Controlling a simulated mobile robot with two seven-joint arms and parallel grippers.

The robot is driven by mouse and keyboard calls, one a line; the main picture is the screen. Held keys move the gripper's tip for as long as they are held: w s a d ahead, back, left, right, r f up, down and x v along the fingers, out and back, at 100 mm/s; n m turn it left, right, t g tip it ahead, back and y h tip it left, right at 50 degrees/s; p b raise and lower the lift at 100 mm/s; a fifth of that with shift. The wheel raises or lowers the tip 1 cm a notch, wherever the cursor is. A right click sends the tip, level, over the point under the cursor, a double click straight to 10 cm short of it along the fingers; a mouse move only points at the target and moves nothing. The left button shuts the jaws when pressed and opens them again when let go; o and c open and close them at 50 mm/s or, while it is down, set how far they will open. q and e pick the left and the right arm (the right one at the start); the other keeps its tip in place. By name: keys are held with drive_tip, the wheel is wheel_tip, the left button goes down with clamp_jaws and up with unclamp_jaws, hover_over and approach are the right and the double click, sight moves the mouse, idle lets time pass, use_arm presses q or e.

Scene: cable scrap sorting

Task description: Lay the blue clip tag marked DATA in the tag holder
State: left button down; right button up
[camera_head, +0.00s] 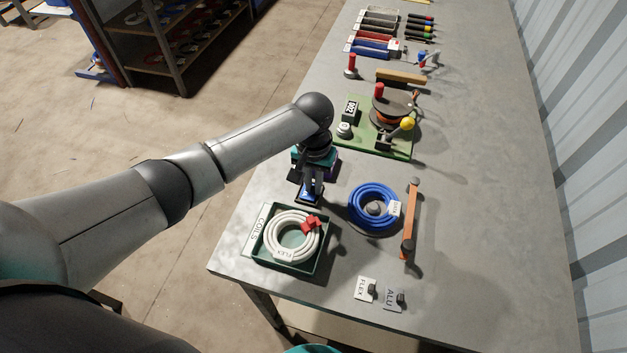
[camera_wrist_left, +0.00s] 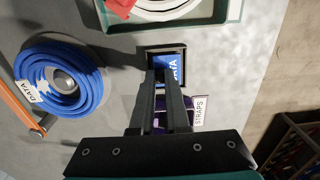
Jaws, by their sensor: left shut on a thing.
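The blue clip tag marked DATA (camera_head: 307,198) is at the tips of my left gripper (camera_head: 311,189), which is shut on it and points down at the table. In the left wrist view the gripper (camera_wrist_left: 166,78) partly covers the tag (camera_wrist_left: 171,66). The tag holder (camera_wrist_left: 150,52) is a small dark frame, and the tag shows within its outline. I cannot tell whether the tag touches the holder's floor or is slightly above it. My right gripper is not in view.
A green COILS tray (camera_head: 256,262) with a white coil (camera_head: 283,257) stands in front. A blue coil (camera_head: 362,221) lies to the right, beside an orange bar (camera_head: 411,220). FLEX (camera_head: 364,289) and ALU (camera_head: 393,300) tags lie in front. A STRAPS label (camera_wrist_left: 200,112) is close by.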

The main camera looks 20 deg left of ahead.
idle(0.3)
use_arm(q)
drive_tip(key=c, duration=0.8)
unclamp_jaws()
drive_tip(key=shift+c, duration=0.2)
wheel_tip(320, 180, up, 7)
drive_tip(key=p, duration=0.8)
drive_tip(key=shift+p, duration=0.35)
